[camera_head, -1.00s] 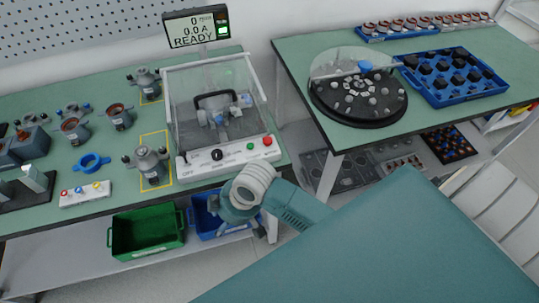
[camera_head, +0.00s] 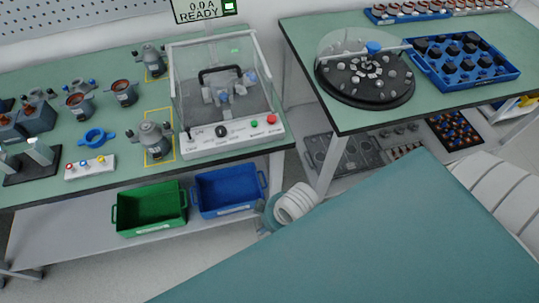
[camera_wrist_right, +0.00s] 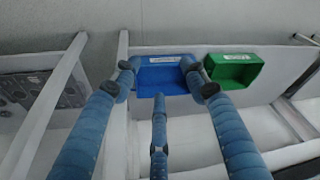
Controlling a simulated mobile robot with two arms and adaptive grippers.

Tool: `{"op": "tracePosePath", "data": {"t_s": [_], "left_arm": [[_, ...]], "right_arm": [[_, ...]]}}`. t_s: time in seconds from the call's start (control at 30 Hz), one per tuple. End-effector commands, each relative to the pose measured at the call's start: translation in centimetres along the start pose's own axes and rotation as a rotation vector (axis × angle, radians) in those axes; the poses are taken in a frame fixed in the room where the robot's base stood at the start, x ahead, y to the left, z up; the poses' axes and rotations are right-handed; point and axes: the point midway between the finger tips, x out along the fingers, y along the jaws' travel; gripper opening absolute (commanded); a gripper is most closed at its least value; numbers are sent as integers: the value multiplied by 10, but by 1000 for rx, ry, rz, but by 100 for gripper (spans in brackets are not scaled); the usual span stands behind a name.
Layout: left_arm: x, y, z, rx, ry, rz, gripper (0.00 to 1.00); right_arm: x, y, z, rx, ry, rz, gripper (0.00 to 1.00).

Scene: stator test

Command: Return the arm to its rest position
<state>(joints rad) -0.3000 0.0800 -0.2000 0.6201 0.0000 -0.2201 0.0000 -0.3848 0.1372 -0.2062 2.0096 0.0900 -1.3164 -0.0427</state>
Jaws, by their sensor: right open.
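My right arm's pale wrist section (camera_head: 296,203) shows low in the head view, beside the blue bin and below the work table's front edge. The rest of that arm is hidden behind the large teal surface in front. In the right wrist view my right gripper (camera_wrist_right: 158,88) has its three blue fingers spread apart with nothing between them. The fingers point towards the blue bin (camera_head: 228,190) and the green bin (camera_head: 150,207), with visible floor and shelf around. My left gripper is not in view.
The tester (camera_head: 226,95) with its clear cover stands on the left table (camera_head: 105,160), among several grey motor parts. The right table (camera_head: 310,35) holds a black round turntable (camera_head: 365,95) and a blue tray (camera_head: 512,72). Grey floor (camera_head: 210,245) is open below the bins.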

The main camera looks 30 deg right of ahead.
Motion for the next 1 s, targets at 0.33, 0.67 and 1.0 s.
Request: {"op": "tracePosePath", "data": {"t_s": [0.33, 0.67, 1.0], "left_arm": [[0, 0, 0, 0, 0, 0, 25], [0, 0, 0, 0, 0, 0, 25], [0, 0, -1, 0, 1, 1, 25]], "right_arm": [[0, 0, 0, 1, 0, 0, 44], [31, 4, 15, 13, -22, 6, 44], [186, 18, 169, 60, -128, 49, 44]]}}
